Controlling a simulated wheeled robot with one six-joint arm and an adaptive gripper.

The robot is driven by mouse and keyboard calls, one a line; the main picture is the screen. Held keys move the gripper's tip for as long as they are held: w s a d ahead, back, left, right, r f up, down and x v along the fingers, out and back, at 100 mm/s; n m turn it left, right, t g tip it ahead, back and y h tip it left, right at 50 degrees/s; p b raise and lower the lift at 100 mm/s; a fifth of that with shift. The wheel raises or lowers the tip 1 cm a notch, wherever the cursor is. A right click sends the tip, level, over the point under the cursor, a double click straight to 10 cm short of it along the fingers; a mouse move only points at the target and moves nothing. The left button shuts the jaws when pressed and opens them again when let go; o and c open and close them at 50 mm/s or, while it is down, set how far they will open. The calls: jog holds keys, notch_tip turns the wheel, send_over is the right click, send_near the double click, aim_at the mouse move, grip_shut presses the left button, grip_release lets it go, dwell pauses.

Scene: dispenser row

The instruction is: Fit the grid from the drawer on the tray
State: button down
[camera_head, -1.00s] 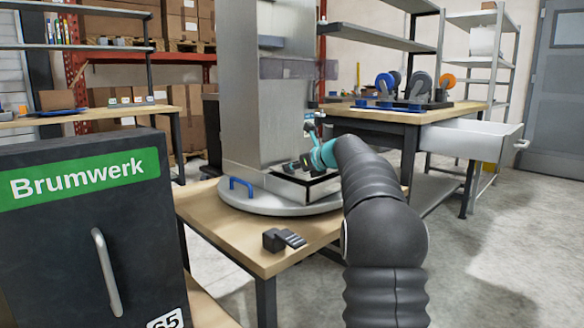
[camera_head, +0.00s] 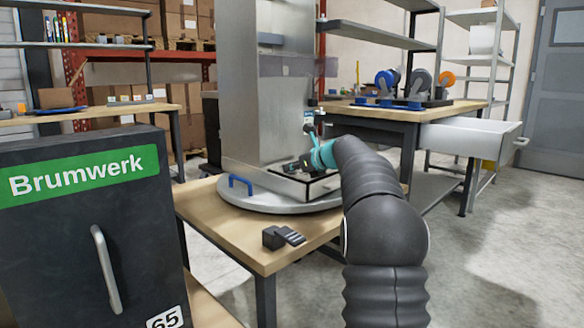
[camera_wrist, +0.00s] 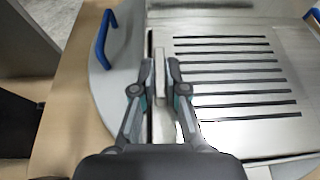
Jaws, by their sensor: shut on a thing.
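The grid (camera_wrist: 232,88) is a pale metal plate with several dark slots, on the right in the wrist view. It lies over the tray (camera_head: 318,196), a dark-edged, shallow frame at the foot of the metal column. A narrow dark gap shows along the grid's left side. My gripper (camera_wrist: 161,78) is shut on a thin upright piece at the grid's left edge; in the head view my gripper (camera_head: 303,166) is at the tray. I cannot tell whether the grid is fully seated. The drawer (camera_head: 470,138) is open at the right, under the far bench.
The tray's round grey base (camera_head: 250,198) has blue handles and stands on a wooden table (camera_head: 215,215). A small black object (camera_head: 283,237) lies near the table's front edge. A dark Brumwerk cabinet (camera_head: 80,230) stands at the left. Open floor is at the right.

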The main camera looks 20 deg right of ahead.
jog(key=shift+f, duration=0.35)
jog(key=c, duration=1.1)
grip_release()
jog(key=shift+c, duration=0.2)
jog(key=v, duration=1.2)
jog(key=s+a+f+n+g+h+p, duration=0.1)
jog(key=s+a+n+g+p, duration=0.15)
jog(key=s+a+n, duration=0.75)
jog(key=s+a+f+n+g+p, duration=0.1)
jog(key=s+a+n+g+p, duration=0.15)
jog(key=s+a+n, duration=0.7)
jog(key=s+a+f+n+h+p, duration=0.1)
jog(key=s+a+f+n, duration=0.1)
jog(key=s, duration=0.4)
jog(key=s+a+f+n+g+h+p, duration=0.1)
jog(key=s+a+f+n, duration=0.1)
jog(key=s+f+n, duration=0.2)
jog(key=s+a+f+n+g+h+p, duration=0.1)
jog(key=s+a+f+n+p, duration=0.1)
jog(key=s+n, duration=0.4)
jog(key=s+a+f, duration=0.1)
jog(key=s+f, duration=0.1)
jog(key=s, duration=0.1)
jog(key=shift+s, duration=0.25)
